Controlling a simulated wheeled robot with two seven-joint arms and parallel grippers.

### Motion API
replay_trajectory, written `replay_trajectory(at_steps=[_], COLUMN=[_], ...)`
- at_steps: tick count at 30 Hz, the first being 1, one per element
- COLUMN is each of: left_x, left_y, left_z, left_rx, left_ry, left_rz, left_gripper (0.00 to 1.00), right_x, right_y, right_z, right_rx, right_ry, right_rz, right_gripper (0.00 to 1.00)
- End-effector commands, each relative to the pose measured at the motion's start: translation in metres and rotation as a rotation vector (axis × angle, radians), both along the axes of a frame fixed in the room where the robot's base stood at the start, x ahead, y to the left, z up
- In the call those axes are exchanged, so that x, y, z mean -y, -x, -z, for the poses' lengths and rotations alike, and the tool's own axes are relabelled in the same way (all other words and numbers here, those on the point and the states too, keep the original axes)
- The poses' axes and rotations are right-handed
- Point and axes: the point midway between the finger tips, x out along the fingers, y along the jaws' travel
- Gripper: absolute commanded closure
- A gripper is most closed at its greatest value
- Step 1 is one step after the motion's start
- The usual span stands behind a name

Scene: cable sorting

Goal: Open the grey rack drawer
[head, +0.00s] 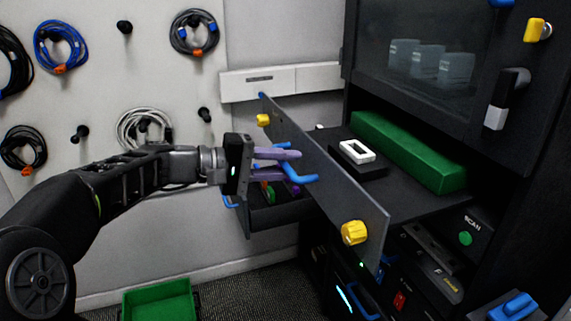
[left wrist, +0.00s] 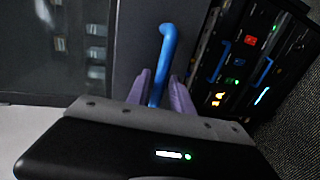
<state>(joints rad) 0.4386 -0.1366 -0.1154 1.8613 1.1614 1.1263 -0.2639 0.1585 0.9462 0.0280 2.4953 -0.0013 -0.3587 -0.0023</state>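The grey drawer front (head: 325,165) stands out in front of the rack, with the dark drawer surface showing behind it. It has a blue bar handle (head: 302,179) in its middle and a yellow knob at each end. My left gripper (head: 282,164) has its purple fingers one above and one below the handle, and appears shut on it. In the left wrist view, the handle (left wrist: 166,45) rises between the two fingers (left wrist: 160,88), close to both. The right gripper is not in view.
A green block (head: 410,150) and a white frame (head: 357,151) lie behind the drawer front. Coiled cables hang on the wall at left. A rack door (head: 430,50) is above.

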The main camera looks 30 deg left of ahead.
Motion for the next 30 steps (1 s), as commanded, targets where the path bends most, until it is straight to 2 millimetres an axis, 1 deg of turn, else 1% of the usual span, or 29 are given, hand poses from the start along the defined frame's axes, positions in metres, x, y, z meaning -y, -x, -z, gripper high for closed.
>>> replay_trajectory(at_steps=[3, 10, 14, 17, 24, 27, 30], left_x=[0.0, 0.0, -0.005, -0.013, -0.038, -0.045, -0.049], left_y=[0.0, 0.0, 0.005, 0.015, 0.045, 0.054, 0.058], left_z=[-0.001, -0.001, -0.003, -0.005, -0.013, -0.015, -0.016], left_rx=[0.001, 0.002, 0.004, 0.004, 0.004, 0.002, 0.001], left_ry=[0.0, 0.0, 0.0, 0.0, -0.001, -0.001, 0.0], left_rz=[0.0, -0.001, -0.002, -0.004, -0.002, -0.002, -0.001], left_gripper=[0.65, 0.65, 0.65, 0.65, 0.65, 0.65, 0.65], right_x=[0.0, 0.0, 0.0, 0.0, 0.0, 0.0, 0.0], right_y=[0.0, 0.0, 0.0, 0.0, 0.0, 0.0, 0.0], right_z=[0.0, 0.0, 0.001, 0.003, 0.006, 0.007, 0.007], right_rx=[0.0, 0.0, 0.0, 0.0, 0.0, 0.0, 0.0], right_ry=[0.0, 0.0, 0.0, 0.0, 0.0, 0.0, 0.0], right_rz=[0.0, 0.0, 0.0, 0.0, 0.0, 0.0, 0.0], right_gripper=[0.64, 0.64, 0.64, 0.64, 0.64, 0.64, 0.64])
